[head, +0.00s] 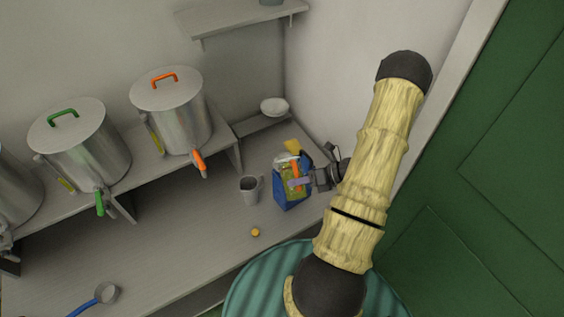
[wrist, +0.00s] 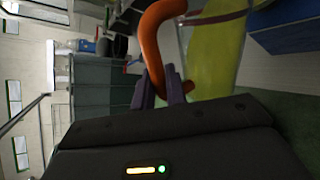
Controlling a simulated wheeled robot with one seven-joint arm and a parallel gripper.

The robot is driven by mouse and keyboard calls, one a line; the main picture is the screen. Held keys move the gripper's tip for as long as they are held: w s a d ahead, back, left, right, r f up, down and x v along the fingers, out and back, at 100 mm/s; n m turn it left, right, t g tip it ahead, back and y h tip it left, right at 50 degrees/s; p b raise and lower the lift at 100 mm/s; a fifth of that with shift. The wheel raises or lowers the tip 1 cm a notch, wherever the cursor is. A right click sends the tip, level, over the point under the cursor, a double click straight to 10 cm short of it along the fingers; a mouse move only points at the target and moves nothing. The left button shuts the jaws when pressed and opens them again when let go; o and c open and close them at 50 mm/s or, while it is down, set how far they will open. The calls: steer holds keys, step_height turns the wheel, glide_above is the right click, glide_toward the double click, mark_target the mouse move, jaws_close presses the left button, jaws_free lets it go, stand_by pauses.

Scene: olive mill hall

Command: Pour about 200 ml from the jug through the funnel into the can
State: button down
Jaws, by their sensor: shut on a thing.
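My gripper (head: 300,184) is shut on the orange handle of the jug. In the wrist view, my gripper's purple fingers (wrist: 160,90) close around the handle (wrist: 152,40). The jug (wrist: 212,55) is clear and holds yellow-green liquid; in the head view the jug (head: 289,186) appears in front of the blue can (head: 281,203). The blue can also shows in the wrist view (wrist: 287,32), beside the jug. A yellow piece (head: 292,146), possibly the funnel, shows behind the jug; its seating is hidden. I cannot tell whether liquid is flowing.
A grey cup (head: 249,189) stands left of the can. A small orange-yellow cap (head: 255,232) lies on the bench (head: 190,235). A blue-handled ladle (head: 100,296) lies front left. Steel drums (head: 172,110) with taps stand on a raised shelf. A wall rises closely right.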

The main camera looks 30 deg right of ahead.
steer(key=shift+w+d+r, duration=0.1)
steer(key=shift+d, duration=0.3)
steer(key=shift+w+a, duration=0.15)
steer(key=shift+a, duration=0.1)
steer(key=shift+a+r+p, duration=0.15)
steer(key=shift+a+p, duration=0.1)
steer(key=shift+p, duration=0.1)
steer(key=shift+w+d, duration=0.1)
steer(key=shift+d, duration=0.1)
steer(key=shift+d+r, duration=0.1)
